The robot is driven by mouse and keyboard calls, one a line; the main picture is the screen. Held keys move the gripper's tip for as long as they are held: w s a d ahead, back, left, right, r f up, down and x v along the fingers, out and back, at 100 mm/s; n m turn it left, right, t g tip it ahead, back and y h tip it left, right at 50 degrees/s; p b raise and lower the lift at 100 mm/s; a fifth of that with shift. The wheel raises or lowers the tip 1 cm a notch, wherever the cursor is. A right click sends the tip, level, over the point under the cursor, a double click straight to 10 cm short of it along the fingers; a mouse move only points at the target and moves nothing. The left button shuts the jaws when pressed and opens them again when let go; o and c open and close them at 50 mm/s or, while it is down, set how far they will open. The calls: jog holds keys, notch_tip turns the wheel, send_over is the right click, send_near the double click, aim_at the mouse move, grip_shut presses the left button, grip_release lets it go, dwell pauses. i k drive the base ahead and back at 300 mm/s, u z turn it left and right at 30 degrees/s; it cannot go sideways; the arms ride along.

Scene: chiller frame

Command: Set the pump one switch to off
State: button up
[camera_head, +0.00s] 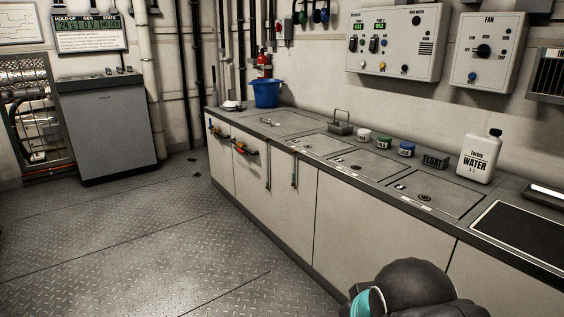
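A pale wall control box (420,60) hangs above the counter at upper right. It has two small green lit displays and two dark switches below them, a left switch (354,44) and a right switch (374,45). Small buttons or lamps sit along its lower part. The labels are too small for me to tell which switch is pump one, or how either is set. A dark rounded part of my arm with a teal band shows at the bottom right, far below the box. My gripper is not in view.
A fan box (487,75) with a dark knob hangs right of the control box. The floor at left is clear.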

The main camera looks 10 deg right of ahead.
aim_at(351, 41)
jog(key=z, duration=0.3)
jog(key=i, duration=0.95)
jog(key=u, duration=0.75)
jog(key=i, duration=0.7)
jog(key=u, duration=0.8)
jog(key=i, duration=0.8)
jog(key=z, duration=0.85)
jog(key=i, duration=0.7)
jog(key=z, duration=0.8)
